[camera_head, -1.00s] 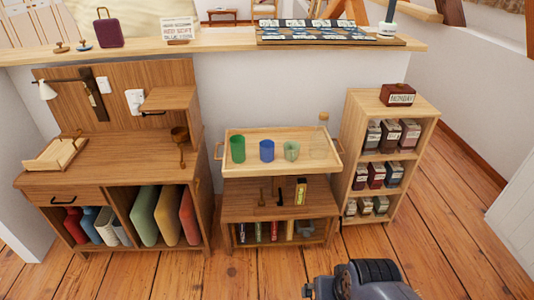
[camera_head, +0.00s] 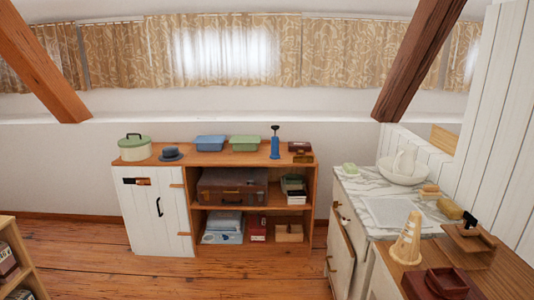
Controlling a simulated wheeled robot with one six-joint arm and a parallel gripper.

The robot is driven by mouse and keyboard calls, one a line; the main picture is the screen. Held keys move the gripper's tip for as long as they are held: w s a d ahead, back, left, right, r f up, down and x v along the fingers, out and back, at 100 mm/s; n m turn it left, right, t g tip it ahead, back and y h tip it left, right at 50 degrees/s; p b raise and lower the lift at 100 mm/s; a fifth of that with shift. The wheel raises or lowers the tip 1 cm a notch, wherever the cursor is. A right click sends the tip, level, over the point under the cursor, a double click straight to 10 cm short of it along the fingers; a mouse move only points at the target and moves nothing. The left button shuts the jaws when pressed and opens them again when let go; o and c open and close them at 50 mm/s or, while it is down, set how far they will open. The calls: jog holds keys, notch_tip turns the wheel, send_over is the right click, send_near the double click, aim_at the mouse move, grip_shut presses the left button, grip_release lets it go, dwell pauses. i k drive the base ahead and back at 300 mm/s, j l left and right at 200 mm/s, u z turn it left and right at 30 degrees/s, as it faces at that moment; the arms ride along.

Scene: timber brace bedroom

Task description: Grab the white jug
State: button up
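A white jug (camera_head: 405,160) stands upright in a white basin (camera_head: 402,173) on the marble top of the washstand at the right. The jug's lower part is hidden by the basin's rim. My gripper is not in view.
The washstand's marble top (camera_head: 375,187) also holds a green soap-like block (camera_head: 349,169), a pale mat (camera_head: 392,212) and a brush. A wooden top (camera_head: 490,275) in front carries a pale cone (camera_head: 407,240) and dark red trays. A low cabinet (camera_head: 155,210) stands at the back wall. The floor (camera_head: 90,265) is clear.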

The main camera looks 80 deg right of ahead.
aim_at(403, 165)
jog(key=z, duration=3.9)
